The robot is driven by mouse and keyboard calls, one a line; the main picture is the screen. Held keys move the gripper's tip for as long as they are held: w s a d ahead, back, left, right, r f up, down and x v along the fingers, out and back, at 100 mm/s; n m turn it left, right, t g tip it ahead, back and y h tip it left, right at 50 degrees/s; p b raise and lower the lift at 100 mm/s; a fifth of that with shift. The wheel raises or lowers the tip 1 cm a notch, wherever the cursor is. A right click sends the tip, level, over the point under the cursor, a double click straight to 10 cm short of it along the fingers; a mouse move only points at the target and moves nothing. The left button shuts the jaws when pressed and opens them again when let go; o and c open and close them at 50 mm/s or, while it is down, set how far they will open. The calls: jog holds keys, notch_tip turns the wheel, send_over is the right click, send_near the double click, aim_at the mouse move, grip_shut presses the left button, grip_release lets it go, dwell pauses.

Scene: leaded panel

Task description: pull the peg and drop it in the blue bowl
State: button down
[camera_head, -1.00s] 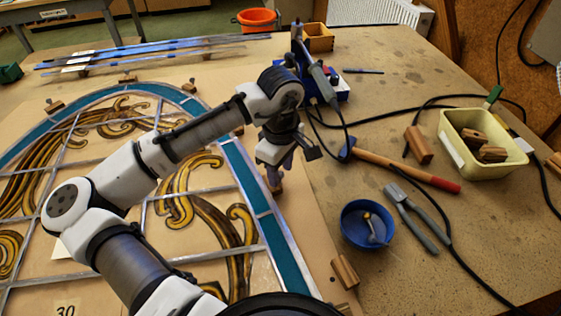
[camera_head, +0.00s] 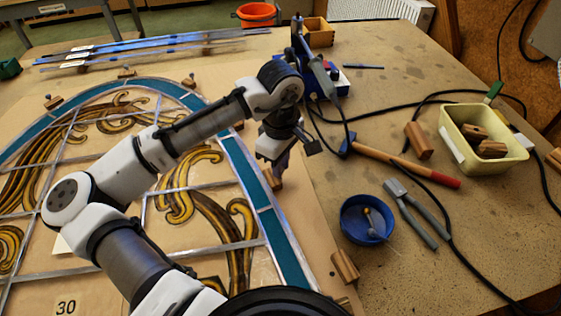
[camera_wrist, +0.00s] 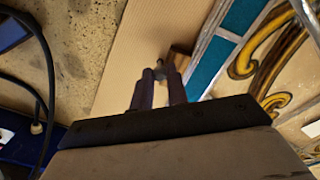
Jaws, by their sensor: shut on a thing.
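My gripper (camera_head: 277,167) is over the right edge of the leaded panel (camera_head: 261,197), above a small wooden block (camera_head: 273,180). In the wrist view its two dark fingers (camera_wrist: 160,80) close on a small grey peg (camera_wrist: 160,64), of which only the end shows. The wooden block (camera_wrist: 181,58) is right beside the fingertips there. I cannot tell whether the peg is clear of the block. The blue bowl (camera_head: 345,232) stands on the table right of the panel, with a few small items inside.
Pliers (camera_head: 417,213) lie right of the bowl, and a hammer (camera_head: 405,163) behind it. A cream tub (camera_head: 516,160) holds wooden blocks. Another wooden block (camera_head: 345,267) stands by the panel's lower right. Black cables cross the right side of the table.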

jog(key=shift+r, duration=0.2)
jog(key=shift+r+p, duration=1.45)
jog(key=shift+p, duration=0.25)
jog(key=shift+r, duration=0.2)
jog(key=shift+r+p, duration=0.3)
jog(key=shift+p, duration=0.1)
jog(key=shift+r+p, duration=0.35)
jog(key=shift+r, duration=1.75)
